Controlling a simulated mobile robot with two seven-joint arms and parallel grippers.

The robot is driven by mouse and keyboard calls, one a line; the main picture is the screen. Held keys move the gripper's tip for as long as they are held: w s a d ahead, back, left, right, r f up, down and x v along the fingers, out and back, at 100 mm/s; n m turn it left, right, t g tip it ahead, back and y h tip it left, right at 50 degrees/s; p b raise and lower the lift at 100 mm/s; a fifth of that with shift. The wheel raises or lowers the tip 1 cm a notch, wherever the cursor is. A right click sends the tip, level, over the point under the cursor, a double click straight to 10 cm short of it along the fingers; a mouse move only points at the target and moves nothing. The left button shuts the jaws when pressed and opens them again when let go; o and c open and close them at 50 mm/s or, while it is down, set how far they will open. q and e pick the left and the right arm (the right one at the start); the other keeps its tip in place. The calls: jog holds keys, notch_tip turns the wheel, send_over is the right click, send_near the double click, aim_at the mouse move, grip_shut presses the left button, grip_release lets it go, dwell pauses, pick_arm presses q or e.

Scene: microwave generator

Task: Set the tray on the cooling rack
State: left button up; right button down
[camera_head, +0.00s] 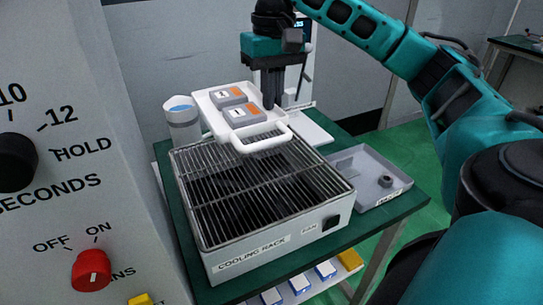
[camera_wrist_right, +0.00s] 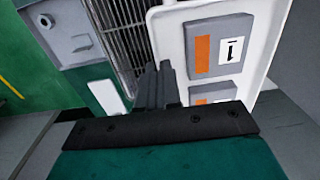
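The white tray (camera_head: 207,112) carries two grey blocks with orange labels (camera_head: 236,105) and has a looped handle at its near end. It hangs over the back edge of the cooling rack, apparently a little above it. The cooling rack (camera_head: 245,185) is a grey box with a dark wire grid on top, bare of objects. My right gripper (camera_head: 268,104) points down at the tray's right side, its fingers close together on the side wall. The right wrist view shows the fingers (camera_wrist_right: 159,85) at the edge of the tray (camera_wrist_right: 168,40). My left gripper is out of view.
A grey open bin (camera_head: 395,185) stands right of the rack on the green table (camera_head: 400,208). A white cylinder container (camera_head: 183,122) stands behind left, and a white device (camera_head: 310,125) behind. A large control panel (camera_head: 90,150) fills the left.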

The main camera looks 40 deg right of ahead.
aim_at(272, 172)
notch_tip(272, 172, down, 15)
jog(key=shift+r, duration=0.2)
dwell(0.3)
jog(key=shift+f, duration=0.1)
jog(key=c, duration=1.3)
grip_release()
jog(key=shift+c, duration=0.2)
notch_tip(272, 172, up, 12)
jog(key=shift+d, duration=0.1)
